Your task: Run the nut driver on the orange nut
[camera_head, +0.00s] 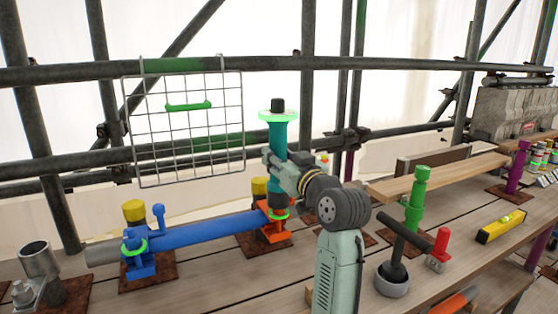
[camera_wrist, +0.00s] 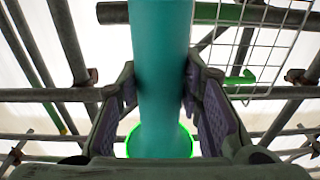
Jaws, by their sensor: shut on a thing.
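The nut driver (camera_head: 278,138) is a teal upright cylinder with a bright green ring and a dark knob at its top. My gripper (camera_head: 279,163) is shut around its middle. The wrist view shows the teal shaft (camera_wrist: 160,60) between both finger pads, with a bright green ring at its lower picture end. The driver stands over an orange clamp (camera_head: 273,234) at the right end of a blue pipe (camera_head: 205,233). A green ring marks the driver's lower end there. The orange nut is not clearly distinguishable from the clamp, and I cannot tell whether the driver is seated on it.
A blue clamp (camera_head: 139,262) with a green ring holds the pipe's left end. A wire grid (camera_head: 190,130) hangs behind. Scaffold tubes cross behind the plank deck.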

